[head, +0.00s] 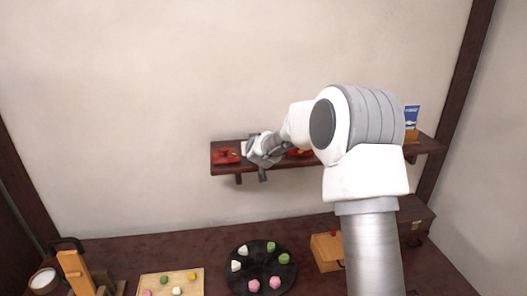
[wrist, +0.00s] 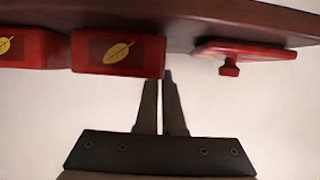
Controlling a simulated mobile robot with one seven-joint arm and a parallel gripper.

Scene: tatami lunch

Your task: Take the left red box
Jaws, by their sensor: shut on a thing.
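In the wrist view, a red box (wrist: 118,53) with a yellow leaf mark sits against the dark shelf, with a second red box (wrist: 28,48) beside it. My gripper (wrist: 163,82) is shut on the near box at its right edge in that view. The left fingertip is hidden behind the box's front. A flat red lid (wrist: 245,52) with a knob lies apart on the other side. In the head view, the red lid (head: 226,156) is at the shelf's left end, beside my gripper (head: 262,165). Red also shows just right of my wrist; my arm hides most of it.
The wall shelf (head: 222,172) is narrow, with a blue card (head: 412,115) at its right end. Below is a dark table (head: 215,250) with a black plate (head: 261,288) of sweets, a wooden board (head: 150,278), a wooden box (head: 325,255) and a cup (head: 43,280).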

